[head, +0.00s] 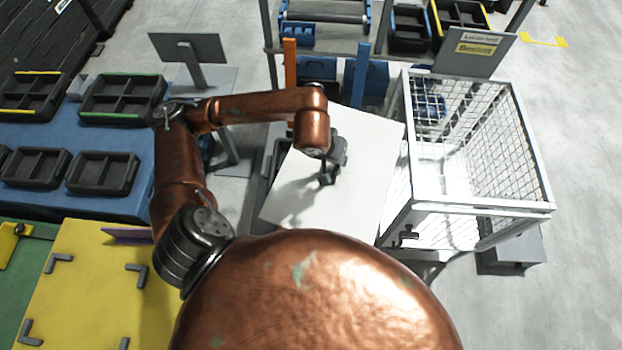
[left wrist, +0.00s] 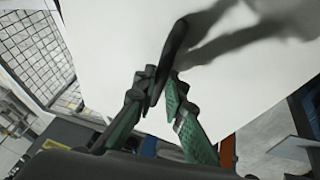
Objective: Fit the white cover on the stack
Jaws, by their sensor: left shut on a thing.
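The white cover (head: 368,165) is a large flat panel, turned at an angle, left of the mesh cage in the head view. My left gripper (head: 328,176) is over its middle. In the left wrist view, the left gripper (left wrist: 161,88) is shut on a dark upright handle (left wrist: 176,48) in front of the white cover (left wrist: 105,45). The stack is mostly hidden under the cover; a dark edge (head: 272,165) shows beside its left side, and I cannot tell whether the cover touches it. My right gripper is not in view.
A white mesh cage (head: 480,208) stands close to the cover's right side. A sign on a post (head: 190,50) and a blue table (head: 60,185) with dark trays are at the left. An orange post (head: 290,65) and a blue post (head: 361,75) rise behind the cover.

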